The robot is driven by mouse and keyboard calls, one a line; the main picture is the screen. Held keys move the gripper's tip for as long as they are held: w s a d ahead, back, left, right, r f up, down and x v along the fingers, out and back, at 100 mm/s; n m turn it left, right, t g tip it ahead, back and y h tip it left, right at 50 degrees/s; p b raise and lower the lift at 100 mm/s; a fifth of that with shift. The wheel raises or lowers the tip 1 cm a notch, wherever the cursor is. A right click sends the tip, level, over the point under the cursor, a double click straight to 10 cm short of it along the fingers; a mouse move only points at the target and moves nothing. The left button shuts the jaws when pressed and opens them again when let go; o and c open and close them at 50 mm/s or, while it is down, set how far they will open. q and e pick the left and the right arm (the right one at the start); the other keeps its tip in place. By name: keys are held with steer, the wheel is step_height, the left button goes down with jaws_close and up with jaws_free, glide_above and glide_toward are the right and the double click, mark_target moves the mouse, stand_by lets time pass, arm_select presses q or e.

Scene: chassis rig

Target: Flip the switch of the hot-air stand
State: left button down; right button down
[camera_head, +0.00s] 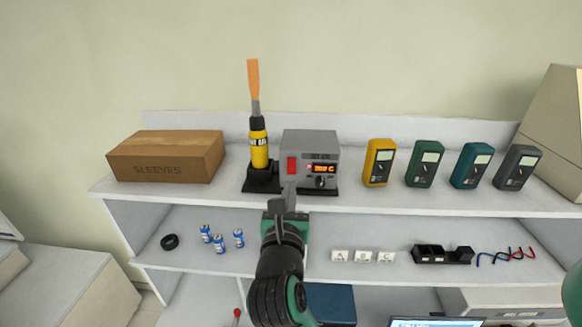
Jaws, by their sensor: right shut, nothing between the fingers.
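The hot-air stand is a grey box (310,145) on the top shelf, with a red switch (292,166) at the left of its front. A lit orange display (324,169) and a small knob sit to the right of the switch. A yellow and black hot-air tool (259,148) stands upright in a black holder beside the box, with an orange shape (254,80) above its nozzle. My right gripper (289,190) is shut and empty, its fingertips just below the switch; contact cannot be told. My left gripper is not in view.
A cardboard box marked SLEEVES (165,157) stands at the left of the top shelf. Several meters, the nearest a yellow one (379,163), stand at the right. The lower shelf holds blue cells (219,243), lettered white blocks (362,256) and a black holder (440,255).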

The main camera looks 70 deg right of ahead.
steer(key=shift+x, duration=1.9)
stand_by(0.6)
steer(key=shift+p, duration=0.3)
steer(key=shift+a, duration=0.4)
steer(key=p, duration=0.1)
glide_toward(291, 173)
steer(key=shift+s+a, duration=0.2)
steer(key=shift+a, duration=0.15)
